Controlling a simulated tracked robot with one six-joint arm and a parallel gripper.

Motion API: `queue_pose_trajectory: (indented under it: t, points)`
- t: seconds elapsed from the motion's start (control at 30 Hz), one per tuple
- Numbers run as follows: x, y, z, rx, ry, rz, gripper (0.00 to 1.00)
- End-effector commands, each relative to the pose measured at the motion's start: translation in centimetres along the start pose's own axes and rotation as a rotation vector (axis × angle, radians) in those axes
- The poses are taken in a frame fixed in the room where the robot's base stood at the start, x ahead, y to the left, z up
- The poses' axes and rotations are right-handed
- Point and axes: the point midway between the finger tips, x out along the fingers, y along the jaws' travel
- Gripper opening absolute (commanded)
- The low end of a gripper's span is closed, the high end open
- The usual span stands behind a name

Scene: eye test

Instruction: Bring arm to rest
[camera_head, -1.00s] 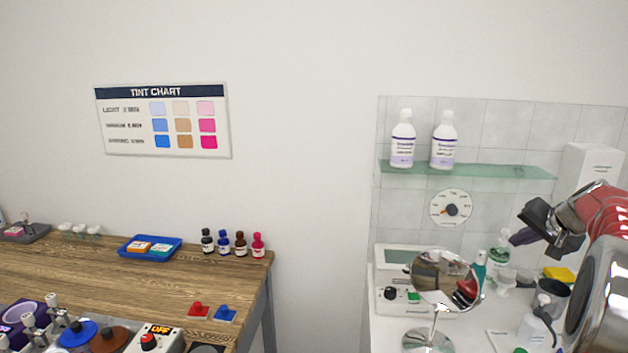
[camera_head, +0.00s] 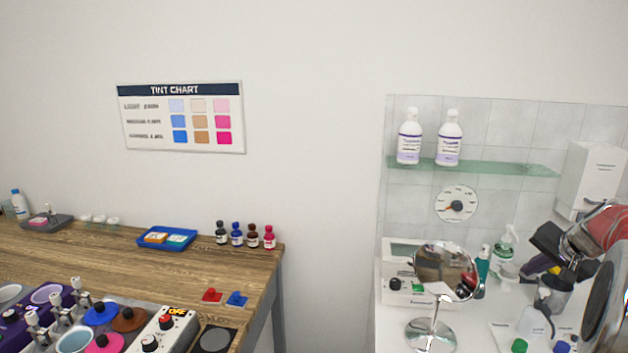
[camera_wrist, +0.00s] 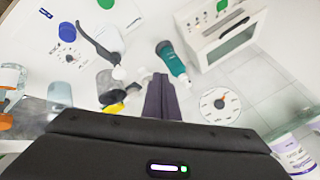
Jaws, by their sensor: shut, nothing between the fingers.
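My gripper (camera_head: 532,266) is at the right of the head view, above the white counter. Its dark body and purple-grey fingers point down and to the left. In the wrist view the fingers (camera_wrist: 161,98) lie together, shut with nothing between them. My red arm runs off the right edge. A teal bottle (camera_wrist: 172,60) shows just beyond the fingertips in the wrist view.
A round mirror (camera_head: 443,270) stands on the counter before a white device (camera_head: 397,285). A glass shelf (camera_head: 480,169) holds two white bottles. The wooden table (camera_head: 120,258) at left carries a blue tray (camera_head: 148,241), small bottles and pots. A gap separates table and counter.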

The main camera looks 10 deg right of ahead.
Motion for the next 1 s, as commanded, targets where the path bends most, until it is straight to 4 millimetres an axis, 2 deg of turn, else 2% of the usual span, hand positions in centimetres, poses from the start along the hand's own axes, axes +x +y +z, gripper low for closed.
queue_pose_trajectory:
  t: [0.13, 0.37, 0.73, 1.0]
  points:
    - [-0.1, 0.6, 2.8, -0.009, -0.044, 0.034, 0.0]
    - [-1.1, -0.2, 8.4, -0.063, -0.117, 0.082, 0.0]
    - [-4.9, -3.7, 20.8, -0.254, -0.234, 0.15, 0.0]
    - [-8.1, -5.1, 28.9, -0.418, -0.279, 0.176, 0.0]
